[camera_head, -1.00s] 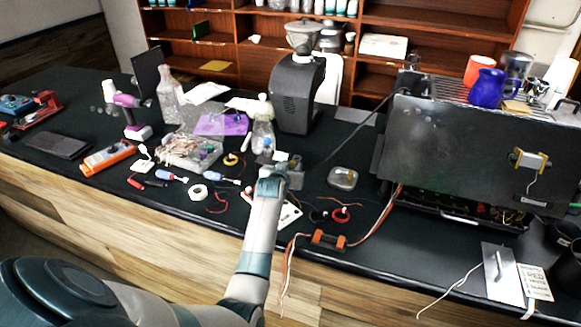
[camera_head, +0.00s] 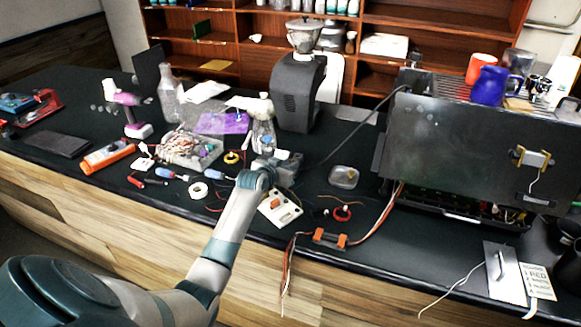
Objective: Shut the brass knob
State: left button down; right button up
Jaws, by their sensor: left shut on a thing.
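My left arm comes in from the lower left, and its gripper (camera_head: 287,163) is over the middle of the bench, just in front of the spray bottle (camera_head: 264,136). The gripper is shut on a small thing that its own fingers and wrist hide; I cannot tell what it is. I cannot make out a brass knob for certain. A small yellowish fitting with a white block (camera_head: 533,158) is on the front panel of the brewer (camera_head: 455,145) at the right, well apart from the gripper. My right gripper is not in view.
A white plate with an orange switch (camera_head: 280,207) lies just in front of the gripper. An orange-black connector (camera_head: 329,238) with wires is near the bench edge. A clear parts tray (camera_head: 190,150) is left, a black grinder (camera_head: 297,92) behind. Bare bench lies around the small dish (camera_head: 344,177).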

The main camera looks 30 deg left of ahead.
pick_arm(q)
jog(key=shift+a+m+h+b, duration=0.35)
jog(key=shift+m+h+b, duration=0.6)
jog(key=shift+b, duration=0.55)
jog(key=shift+r+h, duration=0.1)
jog(key=shift+h, duration=0.15)
jog(key=c, duration=1.7)
grip_release()
jog(key=shift+d, duration=0.1)
jog(key=shift+o, duration=0.2)
